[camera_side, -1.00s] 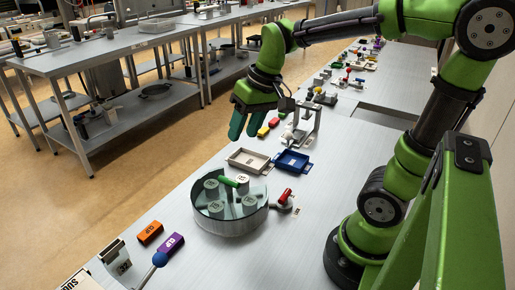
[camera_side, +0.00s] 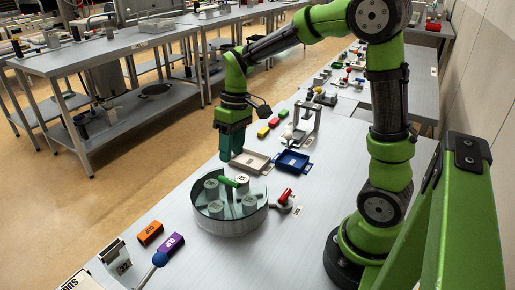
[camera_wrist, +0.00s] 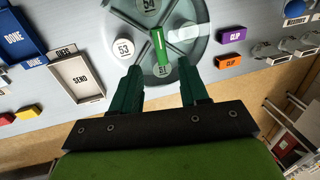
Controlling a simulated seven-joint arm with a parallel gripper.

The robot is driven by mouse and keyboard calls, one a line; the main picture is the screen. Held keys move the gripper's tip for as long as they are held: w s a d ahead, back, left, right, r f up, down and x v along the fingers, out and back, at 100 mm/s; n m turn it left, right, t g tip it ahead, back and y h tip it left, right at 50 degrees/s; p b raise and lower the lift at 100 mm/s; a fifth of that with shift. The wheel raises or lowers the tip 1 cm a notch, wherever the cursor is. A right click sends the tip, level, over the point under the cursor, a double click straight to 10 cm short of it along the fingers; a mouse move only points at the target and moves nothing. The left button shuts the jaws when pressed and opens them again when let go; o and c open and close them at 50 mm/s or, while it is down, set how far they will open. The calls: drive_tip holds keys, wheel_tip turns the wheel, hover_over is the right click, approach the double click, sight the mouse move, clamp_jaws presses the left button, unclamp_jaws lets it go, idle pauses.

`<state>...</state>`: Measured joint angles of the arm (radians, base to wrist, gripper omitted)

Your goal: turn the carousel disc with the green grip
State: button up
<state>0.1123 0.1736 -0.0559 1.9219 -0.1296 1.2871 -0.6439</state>
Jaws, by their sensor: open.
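The round carousel disc (camera_side: 228,214) sits in a grey drum with a clear rim on the bench and carries several numbered white pucks; dividers show in the wrist view. The green grip (camera_side: 228,182) is a bar at the disc's far edge in the side view; it also shows in the wrist view (camera_wrist: 159,45), just beyond the fingertips. My gripper (camera_side: 230,158) points down above and behind the drum, open and empty.
A beige SEND tray (camera_side: 249,161) and a blue DONE tray (camera_side: 292,161) stand behind the drum. A red-handled lever (camera_side: 286,195) is at its right. Orange (camera_side: 150,233) and purple (camera_side: 170,243) blocks lie at front left. A blue-knobbed lever (camera_side: 159,260) stands in front.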

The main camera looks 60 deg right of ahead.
hover_over(230, 192)
drive_tip(key=d, duration=0.1)
drive_tip(key=f, duration=0.7)
drive_tip(key=shift+w+f, duration=0.2)
drive_tip(key=shift+c, duration=0.3)
clamp_jaws()
